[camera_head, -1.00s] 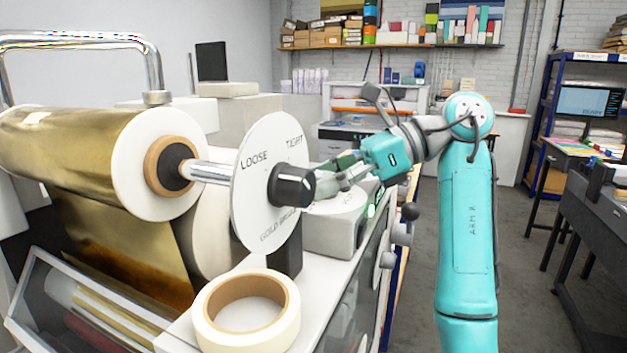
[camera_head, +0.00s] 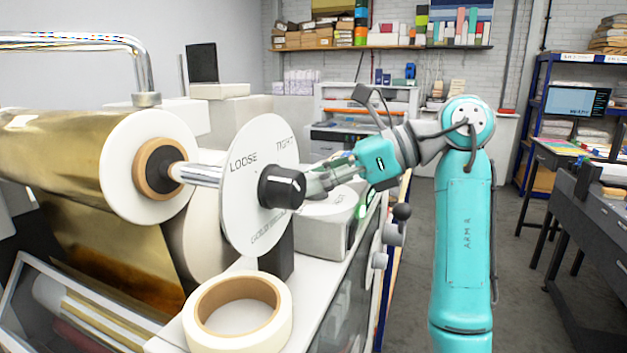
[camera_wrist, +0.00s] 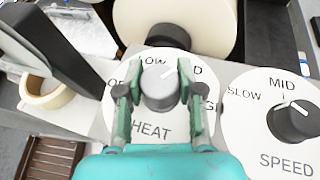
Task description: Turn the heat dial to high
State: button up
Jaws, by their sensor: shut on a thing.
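The heat dial is a white disc marked HEAT (camera_wrist: 176,118) in the wrist view, with OFF, LOW and part of other words showing around its rim. Its grey knob (camera_wrist: 160,92) has a white pointer line that points up and to the right, between LOW and a word ending in D. My gripper (camera_wrist: 158,96) is shut on the knob, one finger on each side. The fingers hide parts of the labels. In the head view my gripper (camera_head: 325,182) reaches in behind the black tension knob, and the heat dial is mostly hidden.
A SPEED dial (camera_wrist: 262,125) with a black knob (camera_wrist: 293,122) sits close on the right in the wrist view. A LOOSE/TIGHT disc (camera_head: 241,205) with a black knob (camera_head: 281,187) stands near my gripper. A tape roll (camera_head: 212,330) lies on the machine's front ledge.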

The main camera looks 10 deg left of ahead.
jog(key=m+t, duration=0.5)
jog(key=t, duration=0.1)
jog(key=shift+m+h, duration=0.3)
jog(key=shift+h, duration=0.1)
jog(key=shift+m+t+h, duration=1.4)
jog(key=shift+m+t, duration=0.8)
jog(key=shift+t, duration=0.2)
jog(key=shift+d, duration=0.1)
jog(key=o, duration=1.2)
jog(key=shift+c, duration=0.2)
notch_tip(320, 180, up, 10)
